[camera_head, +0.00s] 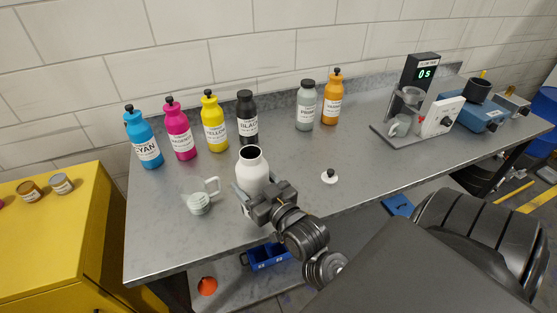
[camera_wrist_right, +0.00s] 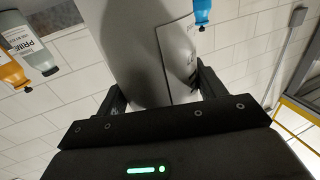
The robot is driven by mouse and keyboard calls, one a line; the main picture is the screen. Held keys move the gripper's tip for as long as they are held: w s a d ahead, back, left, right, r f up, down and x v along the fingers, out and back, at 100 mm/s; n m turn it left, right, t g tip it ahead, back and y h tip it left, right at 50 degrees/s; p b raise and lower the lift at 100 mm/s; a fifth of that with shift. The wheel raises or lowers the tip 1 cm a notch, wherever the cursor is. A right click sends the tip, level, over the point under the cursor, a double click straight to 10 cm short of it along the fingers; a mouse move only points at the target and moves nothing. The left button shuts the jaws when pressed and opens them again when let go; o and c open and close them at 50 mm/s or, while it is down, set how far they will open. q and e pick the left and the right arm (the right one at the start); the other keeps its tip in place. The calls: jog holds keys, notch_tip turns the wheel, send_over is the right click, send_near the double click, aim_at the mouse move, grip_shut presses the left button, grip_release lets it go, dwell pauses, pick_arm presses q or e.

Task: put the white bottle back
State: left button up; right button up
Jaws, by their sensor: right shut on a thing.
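The white bottle (camera_head: 251,166) is near the front middle of the table in the head view, roughly upright, with its mouth open and uncapped. My right gripper (camera_head: 254,195) is shut around its body. Whether its base touches the table is hidden by the gripper. In the right wrist view the bottle (camera_wrist_right: 142,50) fills the middle between the fingers, with part of its label showing. A small white lid with a dark knob (camera_head: 329,177) lies on the table to the right of the bottle. My left gripper is not in view.
Cyan (camera_head: 145,140), magenta (camera_head: 180,132), yellow (camera_head: 214,125) and black (camera_head: 247,118) bottles stand along the back, then grey (camera_head: 306,107) and orange (camera_head: 332,101) ones. A clear gap separates black from grey. A pale cup (camera_head: 199,204) stands left of the gripper. A dispenser (camera_head: 411,95) stands right.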

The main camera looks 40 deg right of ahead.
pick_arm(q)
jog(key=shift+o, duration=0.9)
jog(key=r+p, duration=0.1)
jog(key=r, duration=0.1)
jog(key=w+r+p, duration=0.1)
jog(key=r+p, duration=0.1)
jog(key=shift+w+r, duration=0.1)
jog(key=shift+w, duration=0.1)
pick_arm(e)
jog(key=s+d+r+n+y, duration=0.3)
jog(key=s+d+r+y, duration=0.1)
jog(key=s+d+r, duration=0.4)
pick_arm(q)
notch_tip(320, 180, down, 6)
jog(key=b, duration=0.5)
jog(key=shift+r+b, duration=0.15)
jog(key=shift+b, duration=0.2)
pick_arm(e)
jog(key=w+d+f+y, duration=0.1)
jog(key=w+d+f, duration=0.3)
jog(key=w+f, duration=0.9)
jog(key=shift+w+d+f+n+g, duration=0.2)
jog(key=shift+w+f+n+g, duration=0.1)
jog(key=shift+w+f, duration=0.1)
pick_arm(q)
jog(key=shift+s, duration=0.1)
